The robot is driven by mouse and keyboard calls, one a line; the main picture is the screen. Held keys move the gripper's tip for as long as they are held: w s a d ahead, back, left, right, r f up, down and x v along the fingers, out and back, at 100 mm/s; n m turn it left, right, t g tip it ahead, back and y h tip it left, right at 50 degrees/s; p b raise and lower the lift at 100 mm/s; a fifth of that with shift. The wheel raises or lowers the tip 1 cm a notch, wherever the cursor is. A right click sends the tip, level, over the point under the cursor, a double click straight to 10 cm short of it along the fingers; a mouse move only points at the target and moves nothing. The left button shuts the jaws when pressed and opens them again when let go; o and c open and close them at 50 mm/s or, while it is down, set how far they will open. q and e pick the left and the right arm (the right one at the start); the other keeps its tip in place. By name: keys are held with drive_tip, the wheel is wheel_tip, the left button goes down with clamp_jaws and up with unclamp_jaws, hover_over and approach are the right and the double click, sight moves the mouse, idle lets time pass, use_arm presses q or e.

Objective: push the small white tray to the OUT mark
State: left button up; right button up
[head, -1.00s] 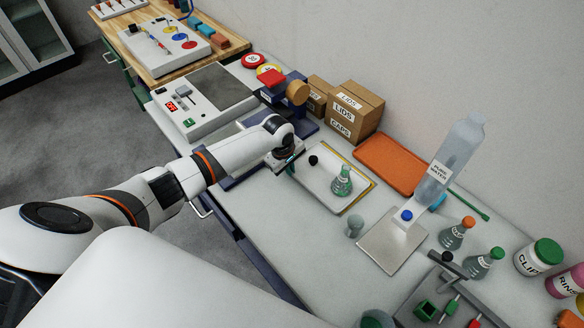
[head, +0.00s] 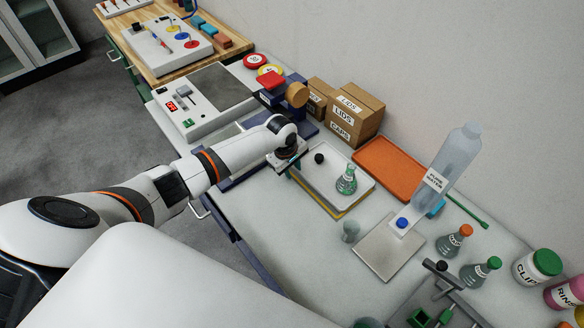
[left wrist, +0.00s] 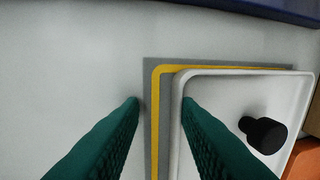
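The small white tray (head: 322,176) carries a black stopper (head: 319,158) and a flask of green liquid (head: 347,181). It lies over a yellow-bordered grey mark, whose yellow edge (head: 335,213) shows along the tray's near left side. No OUT lettering is visible. My left gripper (head: 291,170) is at the tray's left end. In the left wrist view its green fingers (left wrist: 161,103) are apart with nothing between them. One overlaps the tray's rim (left wrist: 176,140) in the picture, the other lies left of the yellow border (left wrist: 156,110). Contact cannot be told. My right gripper is not in view.
An orange tray (head: 390,166) and cardboard boxes (head: 355,112) stand behind. A steel plate (head: 381,250) with a bottle (head: 445,165) and a small grey-green vessel (head: 350,231) are to the right.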

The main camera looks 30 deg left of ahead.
use_arm(q)
drive_tip(key=shift+r, duration=0.4)
wheel_tip(320, 180, up, 11)
drive_tip(key=s, duration=0.2)
drive_tip(key=shift+s+a+b, duration=0.15)
drive_tip(key=shift+a+b, duration=0.25)
drive_tip(key=shift+a, duration=0.05)
drive_tip(key=shift+f, duration=0.1)
